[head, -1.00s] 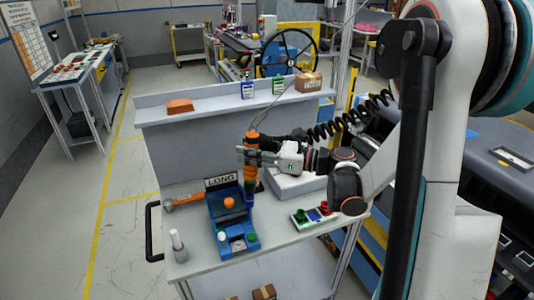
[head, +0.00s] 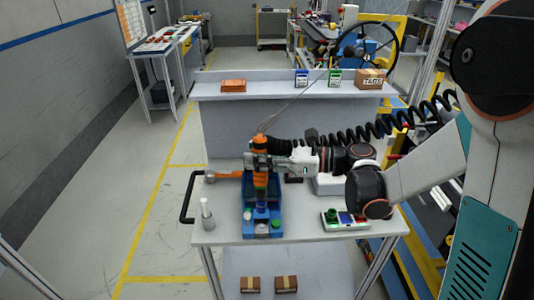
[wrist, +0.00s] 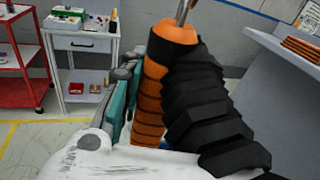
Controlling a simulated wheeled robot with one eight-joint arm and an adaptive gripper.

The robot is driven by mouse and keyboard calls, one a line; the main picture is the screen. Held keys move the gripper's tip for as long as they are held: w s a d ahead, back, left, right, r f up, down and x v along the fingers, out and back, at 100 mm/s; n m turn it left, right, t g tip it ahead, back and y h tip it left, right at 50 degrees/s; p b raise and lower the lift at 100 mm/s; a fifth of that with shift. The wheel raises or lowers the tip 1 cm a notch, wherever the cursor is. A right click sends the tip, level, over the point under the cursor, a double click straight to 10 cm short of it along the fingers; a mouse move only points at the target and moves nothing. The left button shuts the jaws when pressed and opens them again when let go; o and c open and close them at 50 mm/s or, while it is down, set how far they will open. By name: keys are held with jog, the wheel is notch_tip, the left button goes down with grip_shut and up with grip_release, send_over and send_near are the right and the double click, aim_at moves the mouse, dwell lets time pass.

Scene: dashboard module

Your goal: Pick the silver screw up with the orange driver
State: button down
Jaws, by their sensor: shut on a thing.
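My gripper (head: 258,161) is shut around the orange driver (head: 260,143) and holds it upright above the blue tray (head: 248,225) on the cart. The driver's blue lower end comes down over the tray; I cannot tell whether it touches anything. In the wrist view, the driver's orange ribbed handle (wrist: 150,97) stands between teal-padded fingers (wrist: 118,105), with a black coiled hose beside it. Small round pieces show near the front of the tray, one of them a whitish piece (head: 261,227). I cannot make out the silver screw.
A white bottle (head: 207,214) stands left of the tray. An orange-handled tool (head: 228,175) lies behind it. A button box (head: 345,221) is at the right. A raised shelf (head: 290,88) behind holds an orange block, small packets and a tags box (head: 370,78).

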aim_at(267, 179)
dwell(0.4)
jog(key=shift+f+b, duration=3.1)
jog(key=shift+f, duration=0.2)
jog(key=shift+f+b, duration=0.7)
jog(key=shift+b, duration=0.05)
jog(key=shift+r, duration=0.15)
jog(key=shift+r+p, duration=1.6)
jog(key=shift+r, duration=0.55)
